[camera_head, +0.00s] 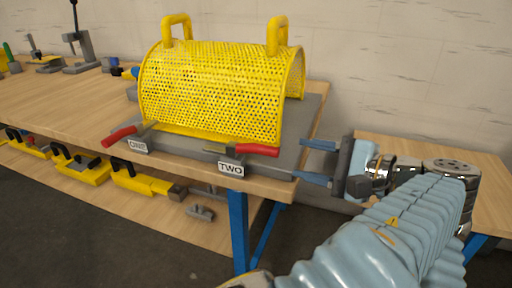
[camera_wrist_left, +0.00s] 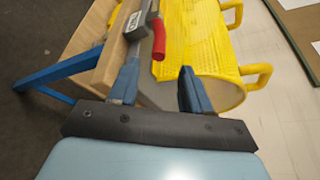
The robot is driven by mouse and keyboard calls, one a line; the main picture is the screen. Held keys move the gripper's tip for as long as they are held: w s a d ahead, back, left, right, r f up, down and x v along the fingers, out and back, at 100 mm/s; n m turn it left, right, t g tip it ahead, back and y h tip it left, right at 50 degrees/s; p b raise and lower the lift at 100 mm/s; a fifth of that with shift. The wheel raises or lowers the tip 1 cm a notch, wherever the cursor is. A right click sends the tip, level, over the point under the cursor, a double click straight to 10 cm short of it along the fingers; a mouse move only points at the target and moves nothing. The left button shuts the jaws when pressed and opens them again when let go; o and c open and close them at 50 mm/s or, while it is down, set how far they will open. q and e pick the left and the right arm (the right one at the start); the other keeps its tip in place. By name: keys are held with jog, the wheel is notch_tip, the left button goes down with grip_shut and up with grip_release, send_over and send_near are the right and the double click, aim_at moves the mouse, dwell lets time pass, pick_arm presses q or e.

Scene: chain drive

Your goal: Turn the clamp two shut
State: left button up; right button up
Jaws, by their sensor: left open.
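Clamp two (camera_head: 257,149) has a red handle and stands on the front edge of the grey base plate, by the label TWO (camera_head: 231,169). Its handle points right, roughly along the edge. My left gripper (camera_head: 309,161) is open and empty, just right of the handle end, fingers pointing at it. My right gripper is not in view.
A yellow perforated guard (camera_head: 210,92) with two handles sits on the base plate behind the clamps. Clamp one (camera_head: 120,135), its red handle pointing left, is at the left. Yellow tools (camera_head: 140,180) lie on the lower shelf. Floor in front is clear.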

aim_at(261, 149)
pick_arm(q)
jog(key=x, duration=1.1)
jog(key=shift+w+a+f, duration=0.15)
jog(key=shift+a, duration=0.1)
grip_shut()
